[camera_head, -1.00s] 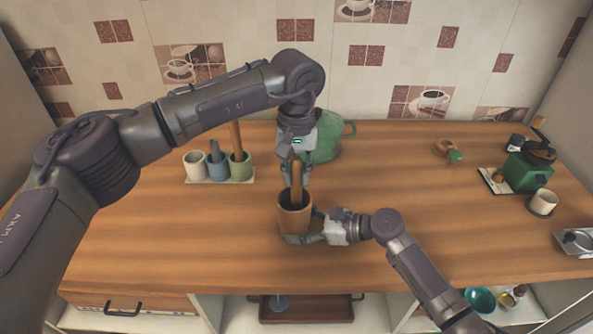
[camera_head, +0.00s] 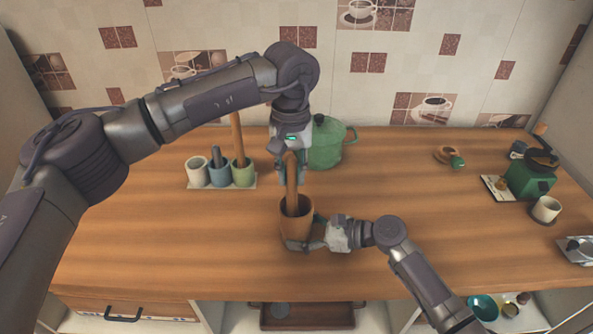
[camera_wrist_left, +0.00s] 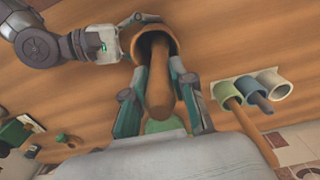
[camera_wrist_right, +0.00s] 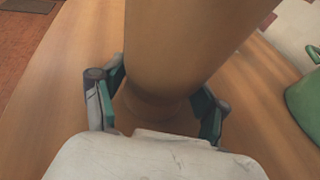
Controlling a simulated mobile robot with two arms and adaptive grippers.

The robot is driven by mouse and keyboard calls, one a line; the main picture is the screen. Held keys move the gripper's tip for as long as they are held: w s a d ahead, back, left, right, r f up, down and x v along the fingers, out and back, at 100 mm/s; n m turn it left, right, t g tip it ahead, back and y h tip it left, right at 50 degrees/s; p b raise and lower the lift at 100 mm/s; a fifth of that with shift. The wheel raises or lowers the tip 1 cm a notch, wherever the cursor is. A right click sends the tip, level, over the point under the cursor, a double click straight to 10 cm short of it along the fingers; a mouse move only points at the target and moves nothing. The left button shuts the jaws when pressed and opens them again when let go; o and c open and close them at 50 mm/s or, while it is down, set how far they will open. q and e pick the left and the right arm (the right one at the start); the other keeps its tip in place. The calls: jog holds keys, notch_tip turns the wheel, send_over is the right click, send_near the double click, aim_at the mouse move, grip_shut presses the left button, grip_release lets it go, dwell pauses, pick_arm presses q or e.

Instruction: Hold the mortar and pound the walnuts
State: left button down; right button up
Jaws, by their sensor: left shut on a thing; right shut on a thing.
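The brown wooden mortar (camera_head: 296,224) stands upright near the middle of the counter. My right gripper (camera_head: 307,244) is shut around its lower part from the right; the right wrist view also shows the mortar (camera_wrist_right: 185,45) between the fingers. The wooden pestle (camera_head: 291,185) stands with its lower end inside the mortar, leaning slightly. My left gripper (camera_head: 288,170) is above the mortar, shut on the pestle's upper part. In the left wrist view the pestle (camera_wrist_left: 160,80) runs between the fingers into the mortar's dark mouth (camera_wrist_left: 150,42). No walnuts can be made out inside.
A green lidded pot (camera_head: 326,146) stands just behind my left gripper. A green grinder (camera_head: 532,178) and a white cup (camera_head: 546,209) are at right. The counter's front left is clear.

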pick_arm(q)
jog(key=shift+f, duration=0.35)
dwell(0.3)
jog(key=shift+f, duration=1.05)
jog(key=shift+r, duration=1)
jog(key=shift+d, duration=0.1)
jog(key=shift+s+d+r, duration=0.2)
jog(key=shift+d+r, duration=0.2)
jog(key=shift+d, duration=0.3)
